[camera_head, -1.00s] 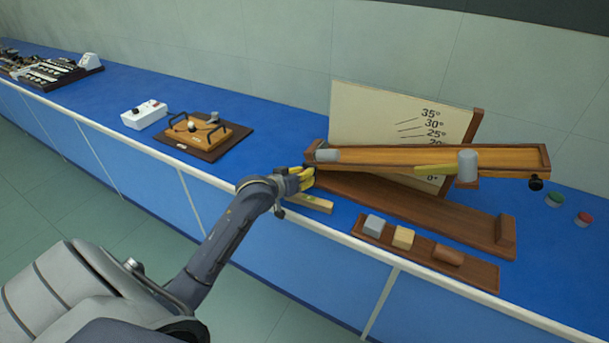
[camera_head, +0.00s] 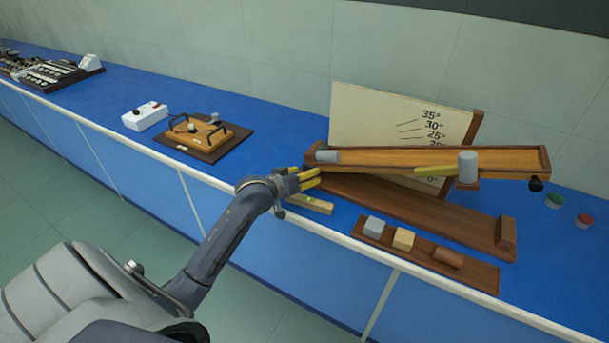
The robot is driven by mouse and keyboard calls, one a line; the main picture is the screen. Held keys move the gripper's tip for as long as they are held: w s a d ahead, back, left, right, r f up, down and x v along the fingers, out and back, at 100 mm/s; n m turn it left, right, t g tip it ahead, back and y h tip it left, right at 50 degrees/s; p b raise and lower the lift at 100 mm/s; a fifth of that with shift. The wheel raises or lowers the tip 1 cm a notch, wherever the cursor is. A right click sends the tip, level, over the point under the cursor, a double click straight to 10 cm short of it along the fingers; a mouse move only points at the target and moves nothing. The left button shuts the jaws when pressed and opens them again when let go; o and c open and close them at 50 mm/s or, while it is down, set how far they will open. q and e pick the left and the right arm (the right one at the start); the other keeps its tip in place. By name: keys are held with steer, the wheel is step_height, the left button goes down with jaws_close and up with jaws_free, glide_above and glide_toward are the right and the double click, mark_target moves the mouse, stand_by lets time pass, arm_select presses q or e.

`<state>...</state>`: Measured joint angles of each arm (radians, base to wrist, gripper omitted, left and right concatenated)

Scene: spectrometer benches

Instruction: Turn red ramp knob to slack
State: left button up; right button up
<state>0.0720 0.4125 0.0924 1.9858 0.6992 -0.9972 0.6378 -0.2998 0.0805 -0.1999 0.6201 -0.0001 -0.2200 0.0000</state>
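The wooden ramp (camera_head: 400,157) stands tilted over a brown base on the blue bench, in front of an angle board. No red knob shows clearly on the ramp.
A green-topped piece (camera_head: 554,200) sits near the red one. A tray (camera_head: 385,241) with several blocks lies in front of the ramp. A yellow bar (camera_head: 311,203) lies below my gripper. An orange apparatus (camera_head: 200,133) and white box (camera_head: 145,116) stand left.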

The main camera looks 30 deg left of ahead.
arm_select(q)
steer(key=v, duration=1.2)
stand_by(0.3)
